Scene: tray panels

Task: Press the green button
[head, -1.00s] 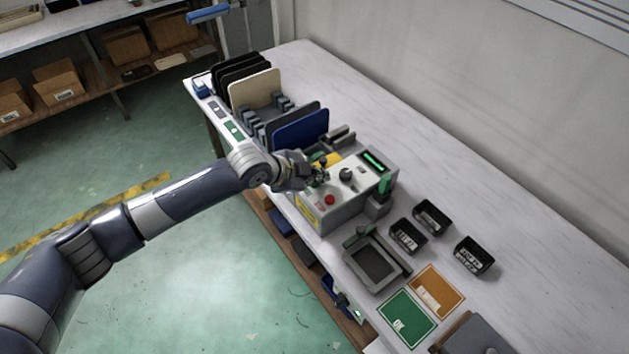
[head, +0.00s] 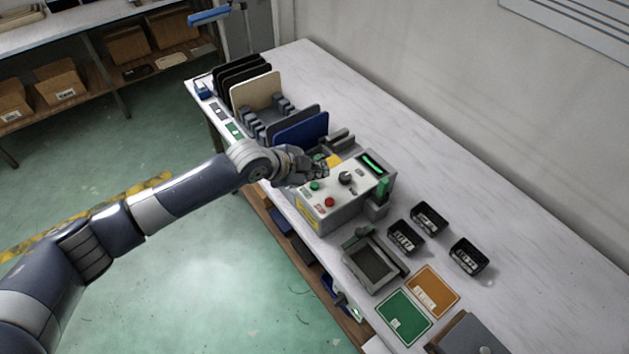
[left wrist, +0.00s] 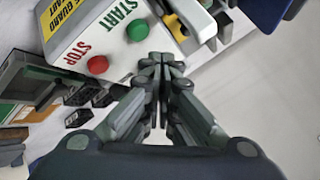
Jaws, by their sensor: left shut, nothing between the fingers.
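The green button (head: 315,185) sits on the top of a light grey control box (head: 342,183). It also shows in the left wrist view (left wrist: 137,31), beside the word START. A red button (head: 329,202) is next to it, and in the left wrist view the red button (left wrist: 97,64) is by the word STOP. My left gripper (head: 321,171) is shut and empty, just behind the green button in the head view. In the left wrist view its fingertips (left wrist: 162,61) are together, beside the green button and apart from it in the picture. My right gripper is in neither view.
A rack with upright dark, cream and blue panels (head: 301,129) stands behind the box. A black knob (head: 345,178) and a lit green display (head: 373,163) are on the box. Small black bins (head: 405,237) stand to the right.

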